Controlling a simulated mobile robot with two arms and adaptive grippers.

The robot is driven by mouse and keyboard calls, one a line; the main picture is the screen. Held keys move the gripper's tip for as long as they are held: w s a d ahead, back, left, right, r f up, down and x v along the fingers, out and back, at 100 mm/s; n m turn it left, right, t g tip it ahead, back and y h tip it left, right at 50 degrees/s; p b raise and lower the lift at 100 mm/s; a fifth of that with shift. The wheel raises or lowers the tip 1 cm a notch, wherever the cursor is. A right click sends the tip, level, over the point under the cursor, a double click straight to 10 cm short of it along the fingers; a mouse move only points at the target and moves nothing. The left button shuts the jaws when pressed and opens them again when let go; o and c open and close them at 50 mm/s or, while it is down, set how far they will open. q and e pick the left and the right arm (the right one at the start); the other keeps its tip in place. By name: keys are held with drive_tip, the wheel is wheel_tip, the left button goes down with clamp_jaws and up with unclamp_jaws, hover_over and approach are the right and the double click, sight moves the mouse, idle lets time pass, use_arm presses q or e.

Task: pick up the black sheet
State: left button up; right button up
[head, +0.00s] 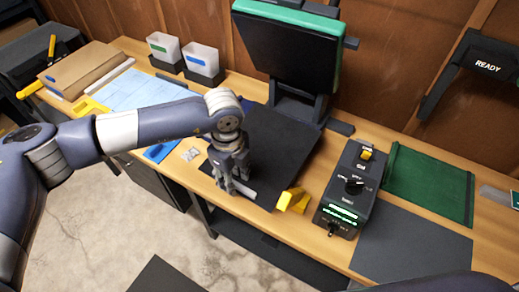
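A black sheet (285,155) lies on the wooden bench in front of the dark, green-edged machine. My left gripper (232,186) points down at the sheet's front left part, its fingers close to the surface. A small light strip (247,191) shows beside the fingers. I cannot tell whether the fingers touch the sheet or how far apart they are. My arm and gripper hide the sheet's left part. My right gripper is not in view.
Yellow blocks (293,200) stand at the sheet's front right corner. Right of them are a dark control box (350,187), a green mat (430,184) and a dark grey mat (412,247). White bins (202,60) stand at the back left. The machine (288,45) rises behind the sheet.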

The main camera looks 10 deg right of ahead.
use_arm(q)
drive_tip(key=shift+f, duration=0.1)
clamp_jaws()
